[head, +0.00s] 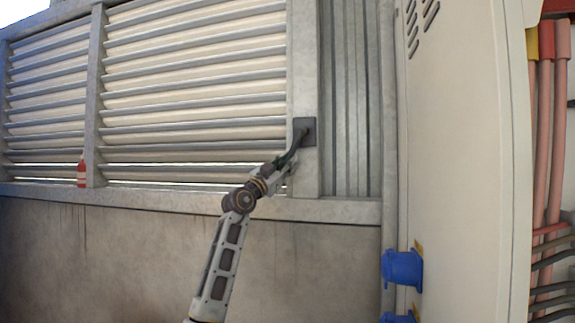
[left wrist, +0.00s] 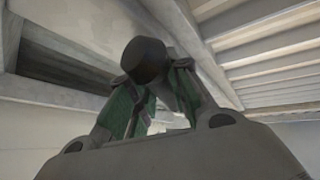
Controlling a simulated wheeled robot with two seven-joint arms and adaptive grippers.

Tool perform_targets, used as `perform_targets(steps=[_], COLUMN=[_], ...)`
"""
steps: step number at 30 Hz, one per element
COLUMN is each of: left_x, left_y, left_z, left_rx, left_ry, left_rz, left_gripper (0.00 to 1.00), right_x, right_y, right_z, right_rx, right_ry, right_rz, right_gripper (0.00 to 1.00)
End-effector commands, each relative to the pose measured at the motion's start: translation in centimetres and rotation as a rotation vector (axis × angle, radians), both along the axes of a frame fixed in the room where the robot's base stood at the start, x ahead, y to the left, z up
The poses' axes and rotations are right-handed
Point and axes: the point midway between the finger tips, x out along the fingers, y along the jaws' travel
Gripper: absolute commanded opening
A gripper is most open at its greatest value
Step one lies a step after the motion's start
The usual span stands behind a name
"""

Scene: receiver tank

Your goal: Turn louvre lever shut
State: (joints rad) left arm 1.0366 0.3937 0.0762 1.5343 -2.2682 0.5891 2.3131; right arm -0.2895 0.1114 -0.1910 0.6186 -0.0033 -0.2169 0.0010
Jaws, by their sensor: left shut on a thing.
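The louvre lever (head: 301,137) is a dark handle on a dark square plate (head: 310,126) fixed to the grey post right of the louvres. It slants down and to the left from the plate. My left gripper (head: 287,160) is at the lever's lower end and is shut on it. In the left wrist view the lever's round dark end (left wrist: 145,60) sits between the green-padded fingers of the gripper (left wrist: 153,88). The louvre slats (head: 195,95) are tilted, with bright gaps showing between the lower ones. My right gripper is not in view.
A pale cabinet (head: 465,150) stands close on the right, with blue sockets (head: 403,268) on its side. Red pipes (head: 545,130) run at the far right. A concrete wall (head: 110,250) lies below the louvres. A small red-and-white bottle-shaped object (head: 82,172) stands on the ledge at left.

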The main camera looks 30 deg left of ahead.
Motion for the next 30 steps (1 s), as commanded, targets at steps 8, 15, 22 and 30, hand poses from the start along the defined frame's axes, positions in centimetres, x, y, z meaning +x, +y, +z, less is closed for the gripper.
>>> perform_targets(steps=[8,15,22,30], left_x=[0.5,0.5,0.3,-0.4], left_y=[-0.4,-0.2,-0.1,0.1], left_z=[-1.1,-1.0,-0.6,-0.8], left_rx=[-0.006,-0.005,-0.004,-0.005], left_ry=[0.022,0.019,0.012,0.009], left_rz=[-0.013,-0.009,-0.007,-0.006], left_gripper=[0.00,0.41,0.41,0.41], right_x=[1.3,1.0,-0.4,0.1], right_y=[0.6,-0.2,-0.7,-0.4], right_z=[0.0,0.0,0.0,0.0], right_rx=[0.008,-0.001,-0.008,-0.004], right_ry=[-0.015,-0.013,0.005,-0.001], right_rz=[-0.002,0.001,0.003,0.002], right_gripper=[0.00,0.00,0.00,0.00])
